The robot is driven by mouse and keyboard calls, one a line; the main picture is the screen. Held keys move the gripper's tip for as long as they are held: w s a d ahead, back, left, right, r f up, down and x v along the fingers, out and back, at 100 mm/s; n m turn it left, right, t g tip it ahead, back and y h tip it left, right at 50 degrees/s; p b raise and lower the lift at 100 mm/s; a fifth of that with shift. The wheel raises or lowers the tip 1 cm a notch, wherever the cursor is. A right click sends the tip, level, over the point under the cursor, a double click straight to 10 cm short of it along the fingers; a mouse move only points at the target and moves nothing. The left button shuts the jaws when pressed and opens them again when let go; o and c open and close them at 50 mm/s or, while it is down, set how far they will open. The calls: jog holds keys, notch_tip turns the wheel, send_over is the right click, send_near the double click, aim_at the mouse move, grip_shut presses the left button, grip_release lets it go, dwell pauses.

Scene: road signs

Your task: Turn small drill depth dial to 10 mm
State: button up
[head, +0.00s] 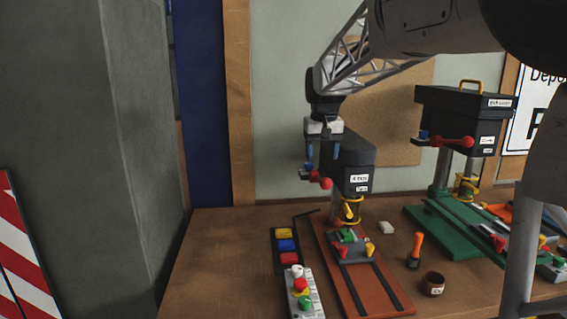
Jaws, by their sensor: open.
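The small drill (358,158) has a dark grey head with white labels, too small to read surely, over a red-brown base (362,285). My gripper (322,158) points down at the left side of its head, jaws apart, with nothing seen between them. Below the gripper a lever with red knobs (320,182) sticks out to the left. A small blue part (308,167) sits by the lever, close under the left finger; I cannot tell if they touch. I cannot make out the depth dial or its setting for certain; the gripper partly covers that side.
A larger drill (462,120) on a green base (435,222) stands at the right. A button box (303,293) and a tray of coloured blocks (287,245) lie left of the small drill. A brown cup (433,284) and orange-handled tool (416,248) stand right. The bench's left part is clear.

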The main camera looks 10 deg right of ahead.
jog(key=g, duration=0.1)
send_near(309, 167)
jog(key=shift+w+d+f, duration=0.15)
jog(key=shift+w+f, duration=0.25)
jog(key=shift+w, duration=0.35)
jog(key=shift+f, duration=0.15)
jog(key=shift+f, duration=3.75)
jog(key=c, duration=0.9)
